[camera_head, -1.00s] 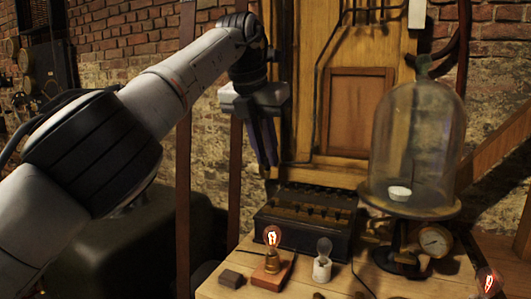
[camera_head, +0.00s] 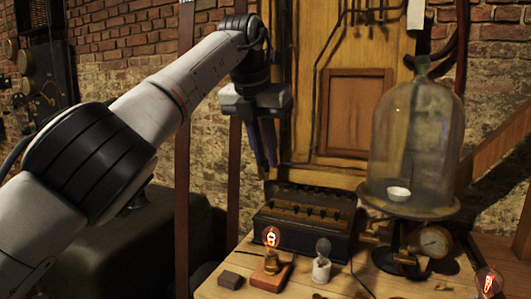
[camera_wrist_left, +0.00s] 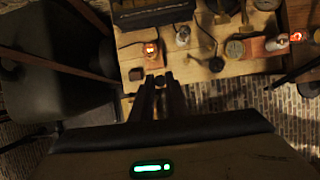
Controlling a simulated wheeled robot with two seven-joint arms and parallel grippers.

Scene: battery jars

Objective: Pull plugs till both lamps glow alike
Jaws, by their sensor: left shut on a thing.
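A dark plug box (camera_head: 305,218) with brass bars on top stands at the back of the wooden bench; its near edge shows in the left wrist view (camera_wrist_left: 152,14). In front, one lamp (camera_head: 271,238) on a wooden base glows orange-red. The lamp on a white holder (camera_head: 322,258) beside it looks unlit. Another lamp (camera_head: 488,281) glows red at the right edge. My left gripper (camera_head: 270,165) hangs fingers down, raised near the box's left end. In the left wrist view its fingers are shut on a small dark thing (camera_wrist_left: 159,80), perhaps a plug. My right gripper is out of view.
A glass bell jar (camera_head: 415,140) with a white cup stands on a round plate right of the box. A dial gauge (camera_head: 433,241) sits below it. A small dark block (camera_head: 230,279) lies at the bench's front left. Upright posts stand behind the arm.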

